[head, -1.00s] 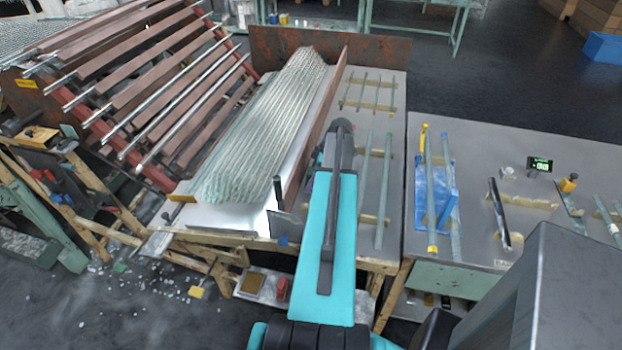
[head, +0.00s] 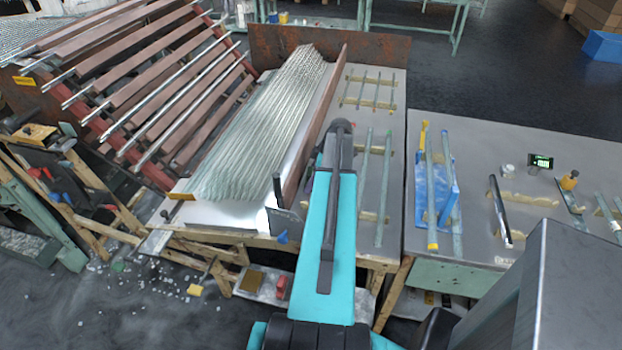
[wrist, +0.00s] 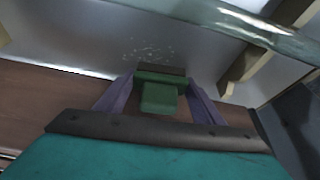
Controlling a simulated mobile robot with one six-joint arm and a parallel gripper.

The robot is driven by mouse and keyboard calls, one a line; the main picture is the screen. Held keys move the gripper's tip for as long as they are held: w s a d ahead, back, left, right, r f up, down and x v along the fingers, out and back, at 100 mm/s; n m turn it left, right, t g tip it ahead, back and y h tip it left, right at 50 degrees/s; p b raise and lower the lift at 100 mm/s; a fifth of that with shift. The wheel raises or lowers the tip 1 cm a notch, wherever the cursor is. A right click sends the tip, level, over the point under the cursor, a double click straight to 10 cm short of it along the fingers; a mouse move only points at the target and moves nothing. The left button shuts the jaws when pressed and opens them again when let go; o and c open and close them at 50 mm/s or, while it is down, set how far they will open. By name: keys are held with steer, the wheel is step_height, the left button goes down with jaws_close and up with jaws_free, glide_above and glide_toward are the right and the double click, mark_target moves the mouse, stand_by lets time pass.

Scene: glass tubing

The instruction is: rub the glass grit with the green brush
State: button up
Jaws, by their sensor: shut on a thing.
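My gripper (wrist: 160,97) is shut on the green brush (wrist: 159,95), whose block sits between the two purple fingers in the wrist view. A dark edge of the brush faces the grit. The glass grit (wrist: 148,52) is a loose scatter of small pale specks on a grey metal surface (wrist: 90,45), just beyond the brush. The brush appears close to the surface; I cannot tell whether it touches. In the head view my own arm hides the gripper and brush, and I cannot make out the grit on the bench there.
A stack of glass tubes (head: 265,125) lies left of my arm, beside an upright brown board (head: 318,125). Thin tubes (head: 386,185) on wooden rests lie to its right. In the wrist view a glass tube (wrist: 230,28) and wooden rest (wrist: 245,70) are near the brush.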

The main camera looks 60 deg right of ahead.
steer(key=shift+f, duration=0.2)
steer(key=shift+s, duration=0.15)
steer(key=shift+s+d+r+b, duration=0.1)
steer(key=shift+s+d+b, duration=0.2)
steer(key=shift+s, duration=0.6)
steer(key=shift+s+d+b, duration=0.2)
steer(key=shift+s+d, duration=0.1)
steer(key=shift+s, duration=0.55)
steer(key=shift+w+d, duration=0.15)
steer(key=shift+d, duration=0.45)
steer(key=shift+w+b, duration=0.15)
steer(key=shift+b, duration=0.15)
steer(key=shift+w+a, duration=0.35)
steer(key=shift+w, duration=0.55)
steer(key=shift+w+a, duration=0.3)
steer(key=shift+w, duration=0.6)
steer(key=shift+d+b, duration=0.1)
steer(key=shift+b, duration=0.2)
